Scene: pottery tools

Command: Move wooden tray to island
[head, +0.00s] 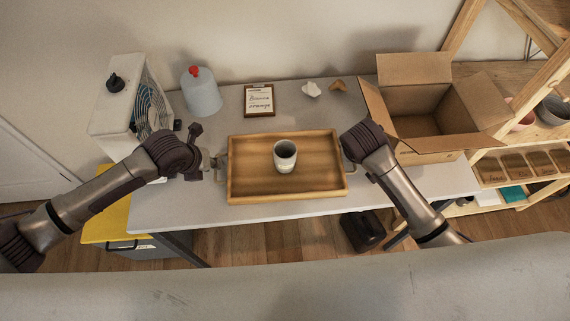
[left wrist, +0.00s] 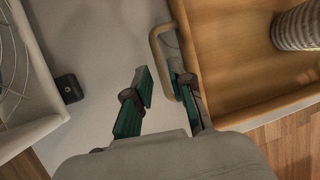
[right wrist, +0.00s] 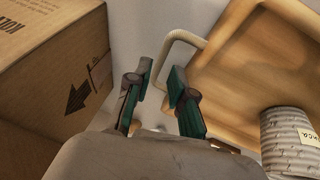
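The wooden tray (head: 246,170) lies flat on the white table, with a loop handle at each short end. A grey cup (head: 285,157) stands upright in it. My left gripper (head: 212,166) is at the tray's left handle (left wrist: 157,52). In the left wrist view, its fingers (left wrist: 160,84) are apart, one beside the loop and one over its opening. My right gripper (head: 350,167) is at the right handle (right wrist: 182,36), its tips mostly hidden in the head view. In the right wrist view, its fingers (right wrist: 160,84) are apart around the handle bar. I cannot identify the island.
An open cardboard box (head: 425,105) stands close behind my right arm. A white fan unit (head: 125,105) is at the left, with a bottle (head: 201,95) and a framed card (head: 259,100) behind the tray. A wooden shelf (head: 545,115) stands at the right.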

